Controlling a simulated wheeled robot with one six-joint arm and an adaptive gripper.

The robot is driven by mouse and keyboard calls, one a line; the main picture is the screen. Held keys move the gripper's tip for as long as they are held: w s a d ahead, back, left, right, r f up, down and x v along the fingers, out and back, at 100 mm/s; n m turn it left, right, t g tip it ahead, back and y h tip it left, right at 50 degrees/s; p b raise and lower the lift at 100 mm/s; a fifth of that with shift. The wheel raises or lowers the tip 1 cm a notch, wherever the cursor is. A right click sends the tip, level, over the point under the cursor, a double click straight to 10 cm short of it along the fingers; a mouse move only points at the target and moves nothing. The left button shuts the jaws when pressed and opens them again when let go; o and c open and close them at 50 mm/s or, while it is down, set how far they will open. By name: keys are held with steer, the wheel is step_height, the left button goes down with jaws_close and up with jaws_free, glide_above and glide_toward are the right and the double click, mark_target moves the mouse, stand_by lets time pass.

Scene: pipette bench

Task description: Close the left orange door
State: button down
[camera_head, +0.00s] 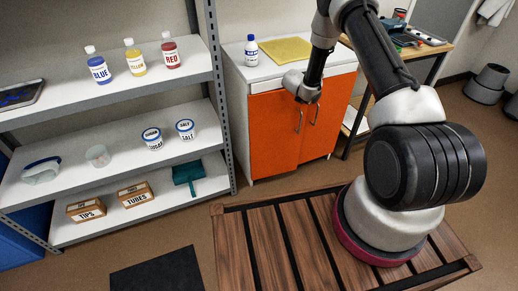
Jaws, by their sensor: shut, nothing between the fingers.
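The orange cabinet under the white worktop has two doors side by side. The left orange door (270,137) has a vertical metal handle near its right edge and looks flush, or nearly so, with the cabinet front. The right orange door (338,104) also looks shut, with its own handle beside the left one. My gripper (309,97) is at the end of my arm, in front of the upper part of the doors, just above the two handles. It is shut and empty. My wrist hides most of it and the doors' top middle, so contact with the door cannot be told.
A blue-labelled bottle (251,50) and a yellow tray (286,51) stand on the worktop. A metal shelf unit (233,165) with bottles, jars and boxes is close on the left. A wooden table (435,50) stands to the right.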

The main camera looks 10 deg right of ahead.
steer(key=shift+w+a, duration=0.15)
steer(key=shift+w, duration=1.45)
